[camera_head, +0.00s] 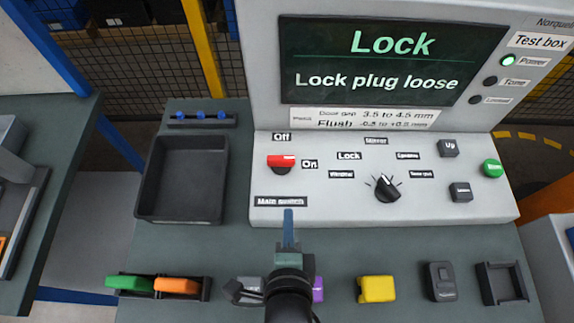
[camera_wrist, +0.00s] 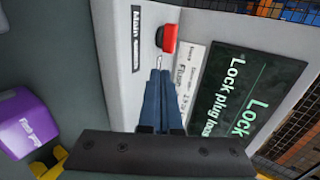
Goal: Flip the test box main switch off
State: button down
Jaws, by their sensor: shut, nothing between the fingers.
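The test box (camera_head: 345,200) is a light grey console with a sloped panel and a screen (camera_head: 390,62) reading "Lock" and "Lock plug loose". Its main switch (camera_head: 282,162) is a red handle at the panel's left, lying horizontal, with "Off" above it and "On" to its right. The switch also shows in the wrist view (camera_wrist: 169,39), just beyond my fingertips. My gripper (camera_head: 289,213) is shut and empty, in front of the panel below the switch, over the "Main switch" label. In the wrist view my gripper (camera_wrist: 159,72) points at the switch; I see no clear contact.
A black rotary knob (camera_head: 387,189) and a green button (camera_head: 492,168) sit right on the panel. A dark tray (camera_head: 143,210) stands left. Along the front are orange (camera_head: 177,286), purple (camera_head: 318,290) and yellow (camera_head: 376,289) pieces. The green lamp (camera_head: 508,61) by "Power" is lit.

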jog(key=p, duration=0.1)
send_near(288, 163)
jog(key=f, duration=0.1)
jog(key=w+f, duration=0.1)
jog(key=f, duration=0.1)
jog(key=shift+w+f, duration=0.15)
jog(key=shift+w, duration=0.25)
jog(key=shift+w+p, duration=0.3)
jog(key=shift+w, duration=1.55)
